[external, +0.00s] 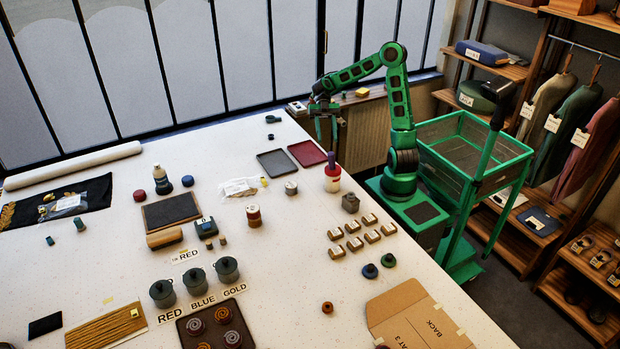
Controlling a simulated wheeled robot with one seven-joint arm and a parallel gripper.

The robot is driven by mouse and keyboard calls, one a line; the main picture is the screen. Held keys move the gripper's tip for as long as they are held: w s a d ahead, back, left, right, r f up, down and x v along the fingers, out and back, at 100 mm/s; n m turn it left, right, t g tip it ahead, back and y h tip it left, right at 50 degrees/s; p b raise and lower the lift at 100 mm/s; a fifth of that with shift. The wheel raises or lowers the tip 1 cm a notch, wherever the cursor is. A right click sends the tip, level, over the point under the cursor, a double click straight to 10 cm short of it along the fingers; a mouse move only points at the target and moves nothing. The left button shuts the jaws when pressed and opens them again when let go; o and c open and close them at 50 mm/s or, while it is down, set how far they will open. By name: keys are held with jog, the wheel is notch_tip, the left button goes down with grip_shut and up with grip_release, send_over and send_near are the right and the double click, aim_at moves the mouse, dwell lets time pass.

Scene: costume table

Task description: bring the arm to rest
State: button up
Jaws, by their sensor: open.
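My green arm stands at the right side of the white costume table (300,228), bent at the elbow, with its forearm reaching left over the table's far right corner. My gripper (326,138) hangs down there with its fingers apart. It looks empty and sits above or near the table's edge. The exact height over the surface cannot be told.
A red tray (307,153) and a grey tray (275,163) lie near the gripper. Several small boxes (353,243), lidded pots (227,270) and a cardboard piece (415,320) are nearer. A clothes rack stands right.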

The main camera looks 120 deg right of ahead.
jog(key=w+f+m+h, duration=0.1)
jog(key=w+f+h, duration=0.1)
jog(key=f, duration=0.1)
jog(key=w+a+f+m+g+h, duration=0.1)
jog(key=w+f+h, duration=0.2)
jog(key=f, duration=0.1)
jog(key=w+a+f+m+h, duration=0.1)
jog(key=w+f+m+h, duration=0.1)
jog(key=f, duration=0.2)
jog(key=shift+w+f+h, duration=0.2)
jog(key=shift+w+h, duration=0.2)
jog(key=s+m+h, duration=0.1)
jog(key=s, duration=0.1)
jog(key=s+d+f+m+g+h, duration=0.1)
jog(key=s+m, duration=0.1)
jog(key=s+f+m, duration=0.1)
jog(key=s, duration=0.1)
jog(key=shift+s+d+g+h, duration=0.3)
jog(key=shift+g+h, duration=0.1)
jog(key=s+f+m+g+h, duration=0.1)
jog(key=s+m+g, duration=0.1)
jog(key=s+m, duration=0.9)
jog(key=s, duration=0.8)
jog(key=shift+f+m, duration=0.3)
jog(key=shift+d, duration=0.1)
